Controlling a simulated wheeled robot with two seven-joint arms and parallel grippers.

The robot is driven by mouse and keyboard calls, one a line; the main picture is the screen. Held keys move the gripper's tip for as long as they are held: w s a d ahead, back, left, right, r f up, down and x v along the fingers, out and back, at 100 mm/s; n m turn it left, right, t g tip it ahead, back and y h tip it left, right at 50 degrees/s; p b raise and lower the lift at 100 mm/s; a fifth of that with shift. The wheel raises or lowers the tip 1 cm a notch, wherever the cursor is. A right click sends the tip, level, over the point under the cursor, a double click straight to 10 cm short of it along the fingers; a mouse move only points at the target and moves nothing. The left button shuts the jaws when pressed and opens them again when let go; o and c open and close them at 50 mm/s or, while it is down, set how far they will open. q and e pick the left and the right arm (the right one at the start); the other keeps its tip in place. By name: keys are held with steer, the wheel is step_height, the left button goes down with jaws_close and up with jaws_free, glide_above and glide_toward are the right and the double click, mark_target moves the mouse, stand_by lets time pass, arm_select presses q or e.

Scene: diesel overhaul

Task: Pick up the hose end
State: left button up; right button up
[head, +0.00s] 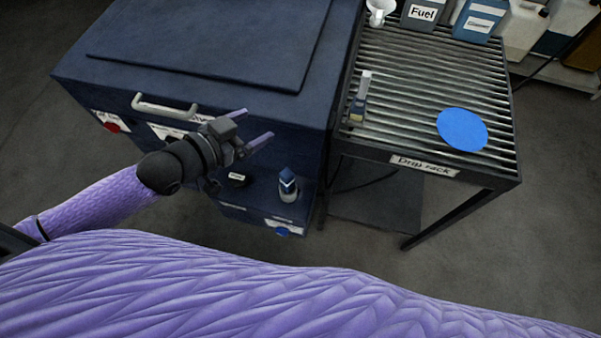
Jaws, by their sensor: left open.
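My left gripper (258,125) is open and empty, its two purple fingers apart, above the front edge of the dark blue cabinet. A small blue-and-grey fitting (288,186) stands upright on the cabinet's low front ledge, below and right of the fingers and apart from them. A similar piece with a pale upper part (361,100) is on the left side of the drip rack (423,165). I cannot tell for sure which of these is the hose end. My right gripper is not in view.
A black labelled piece (237,178) sits on the ledge beside the fitting. A light handle (164,106) projects from the cabinet (70,70). A blue disc (462,129) lies on the rack. A white mug (380,10) and a Fuel container (423,14) stand at its back.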

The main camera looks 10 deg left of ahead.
mark_target(292, 174)
arm_select(q)
step_height(292, 174, down, 25)
steer(key=b, duration=2.2)
steer(key=shift+g, duration=0.4)
steer(key=b+x, duration=0.1)
steer(key=x, duration=0.1)
steer(key=b+x, duration=0.1)
steer(key=x, duration=0.2)
steer(key=b+x, duration=0.2)
steer(key=x, duration=0.1)
steer(key=shift+s+d+f, duration=0.15)
steer(key=shift+s+d, duration=0.05)
steer(key=shift+d, duration=0.25)
steer(key=shift+w+d, duration=0.15)
steer(key=shift+w, duration=0.1)
steer(key=c, duration=1.1)
jaws_close()
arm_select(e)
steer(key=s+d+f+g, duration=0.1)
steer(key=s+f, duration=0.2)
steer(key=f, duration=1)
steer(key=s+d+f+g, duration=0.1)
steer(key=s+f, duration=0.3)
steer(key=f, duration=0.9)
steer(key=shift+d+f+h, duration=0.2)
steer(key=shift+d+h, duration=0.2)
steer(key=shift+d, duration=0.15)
